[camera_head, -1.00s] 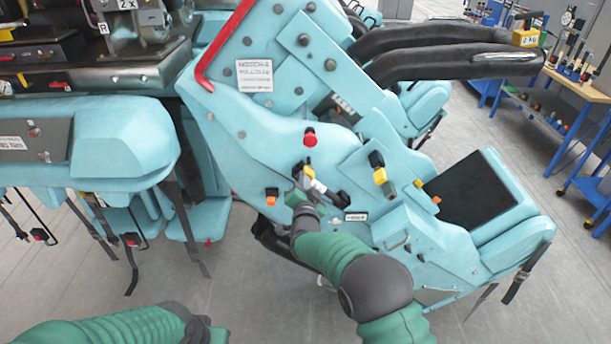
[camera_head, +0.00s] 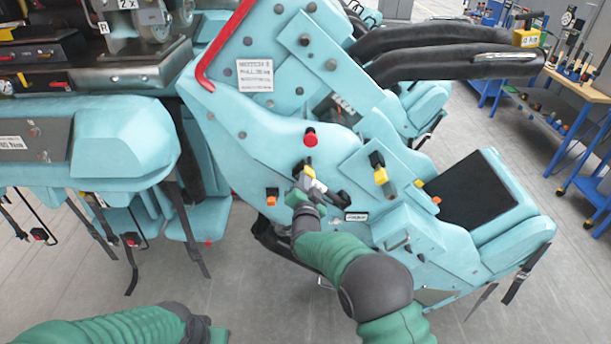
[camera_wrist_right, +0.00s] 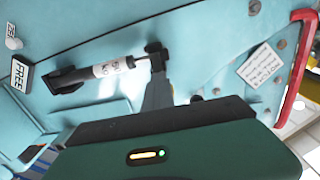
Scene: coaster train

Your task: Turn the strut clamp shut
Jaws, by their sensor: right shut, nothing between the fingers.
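A short strut with a black end and a white label band lies on the turquoise side panel of the seat car; its black end (camera_head: 343,199) shows beside my right gripper. In the right wrist view the strut (camera_wrist_right: 112,70) runs to a black knob-like fitting (camera_wrist_right: 154,49). I cannot tell for sure which part is the clamp. My right gripper (camera_head: 308,185) is shut and empty. Its grey tip (camera_wrist_right: 157,92) is close below the fitting; contact cannot be told. A yellow-topped part (camera_head: 309,172) is just above the gripper. My left gripper (camera_head: 216,332) is low at the left, its fingers unclear.
A red knob (camera_head: 310,138), an orange button (camera_head: 272,196) and a second yellow-topped lever (camera_head: 379,172) are on the panel nearby. A "FREE" label (camera_wrist_right: 20,73) sits beside the strut. A red rail (camera_head: 226,42) edges the panel. A workbench (camera_head: 575,82) stands at right.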

